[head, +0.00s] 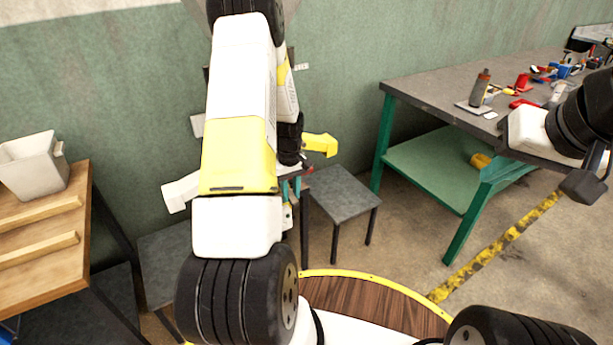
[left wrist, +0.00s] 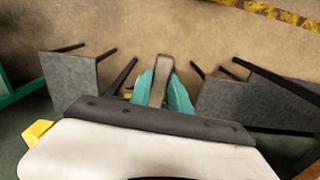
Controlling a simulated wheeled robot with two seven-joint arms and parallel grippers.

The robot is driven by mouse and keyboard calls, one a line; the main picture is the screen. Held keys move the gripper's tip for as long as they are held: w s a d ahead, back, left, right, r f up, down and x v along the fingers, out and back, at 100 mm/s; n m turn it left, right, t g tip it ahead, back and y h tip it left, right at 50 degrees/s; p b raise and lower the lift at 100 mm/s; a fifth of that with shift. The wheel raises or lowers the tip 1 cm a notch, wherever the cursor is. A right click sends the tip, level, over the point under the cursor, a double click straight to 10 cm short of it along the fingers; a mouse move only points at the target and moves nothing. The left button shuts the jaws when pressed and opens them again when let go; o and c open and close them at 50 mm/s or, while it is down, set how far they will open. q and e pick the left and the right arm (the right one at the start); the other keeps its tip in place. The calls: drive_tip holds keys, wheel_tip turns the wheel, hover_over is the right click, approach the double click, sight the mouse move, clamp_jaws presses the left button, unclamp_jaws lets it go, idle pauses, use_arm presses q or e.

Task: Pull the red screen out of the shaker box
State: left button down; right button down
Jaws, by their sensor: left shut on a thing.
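My left arm (head: 238,150) rises through the middle of the head view and bends down at its top. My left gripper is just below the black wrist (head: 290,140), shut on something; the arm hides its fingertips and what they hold. The shaker box is mostly hidden behind this arm; a yellow part (head: 320,145) sticks out on the right and a white part (head: 180,190) on the left. I cannot make out the red screen clearly. My right gripper (head: 590,180) is at the right edge, far from the shaker; its jaws are unclear.
A grey stool (head: 342,194) stands to the right of the shaker. A green workbench (head: 440,95) with small items is at the right. A wooden table (head: 30,265) with a white bin (head: 35,168) is at the left. A round wooden top (head: 365,298) is in front.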

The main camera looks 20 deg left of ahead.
idle(0.9)
use_arm(q)
drive_tip(key=c, duration=1.9)
unclamp_jaws()
drive_tip(key=shift+c, duration=0.2)
clamp_jaws()
drive_tip(key=shift+r, duration=0.2)
drive_tip(key=s+d, duration=0.6)
drive_tip(key=d, duration=0.1)
drive_tip(key=shift+s+d, duration=0.2)
drive_tip(key=shift+d, duration=0.1)
drive_tip(key=shift+s+d, duration=0.1)
drive_tip(key=shift+s+d, duration=1.6)
drive_tip(key=shift+d, duration=0.25)
